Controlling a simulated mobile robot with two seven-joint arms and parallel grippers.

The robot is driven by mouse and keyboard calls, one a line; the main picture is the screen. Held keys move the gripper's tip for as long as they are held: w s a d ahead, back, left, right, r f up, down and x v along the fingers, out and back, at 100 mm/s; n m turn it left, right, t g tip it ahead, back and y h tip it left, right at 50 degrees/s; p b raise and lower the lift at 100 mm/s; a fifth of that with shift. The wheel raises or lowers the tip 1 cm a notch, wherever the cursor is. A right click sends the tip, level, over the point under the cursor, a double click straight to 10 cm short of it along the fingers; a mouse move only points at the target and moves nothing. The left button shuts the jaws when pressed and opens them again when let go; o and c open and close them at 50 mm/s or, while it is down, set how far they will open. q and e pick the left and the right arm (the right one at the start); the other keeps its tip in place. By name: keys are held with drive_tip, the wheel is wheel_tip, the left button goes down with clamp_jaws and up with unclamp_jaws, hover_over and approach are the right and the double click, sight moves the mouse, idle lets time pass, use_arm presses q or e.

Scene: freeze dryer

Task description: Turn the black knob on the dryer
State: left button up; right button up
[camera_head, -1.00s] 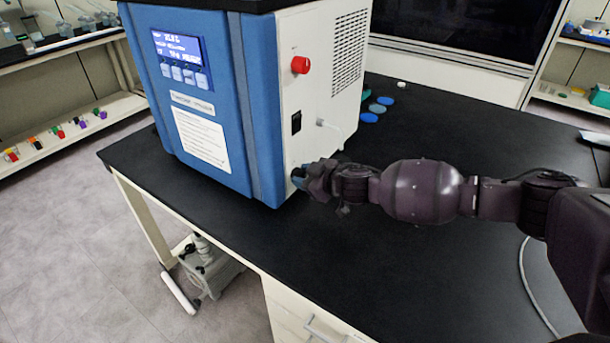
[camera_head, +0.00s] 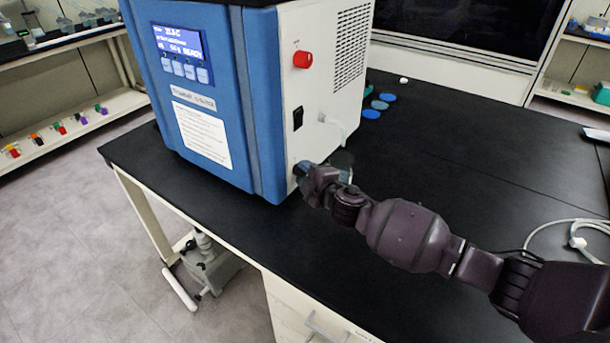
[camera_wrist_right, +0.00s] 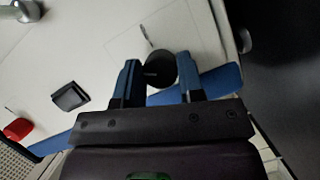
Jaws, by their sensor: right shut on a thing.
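The blue and white dryer (camera_head: 265,110) stands on the black bench at the left. The black knob (camera_wrist_right: 158,62) shows in the right wrist view as a dark round shape on the dryer's white side, between the two blue fingers. My right gripper (camera_wrist_right: 159,78) is shut on this knob. In the head view the right gripper (camera_head: 306,174) is at the lower front corner of the white side panel and mostly hides the knob. My left gripper is not in view.
Above the gripper, the white side has a red knob (camera_head: 302,59), a black switch (camera_head: 298,118) and a pale hose fitting (camera_head: 333,122). Several blue discs (camera_head: 379,104) lie behind the dryer. The bench (camera_head: 460,160) to the right is largely clear.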

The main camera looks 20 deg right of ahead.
drive_tip(key=shift+f+n+t+b, duration=0.3)
drive_tip(key=shift+f+n+b, duration=0.25)
drive_tip(key=shift+n, duration=0.25)
drive_tip(key=shift+r+n+t+b, duration=0.1)
drive_tip(key=shift+n+t+b, duration=0.3)
drive_tip(key=shift+n+b, duration=0.55)
drive_tip(key=shift+r+n+y+b, duration=0.1)
drive_tip(key=shift+n+y+b, duration=0.25)
drive_tip(key=shift+n, duration=0.4)
drive_tip(key=shift+t, duration=0.3)
drive_tip(key=shift+r+n, duration=0.1)
drive_tip(key=shift+n, duration=0.2)
drive_tip(key=shift+r, duration=0.1)
drive_tip(key=o, duration=0.9)
drive_tip(key=shift+s, duration=0.1)
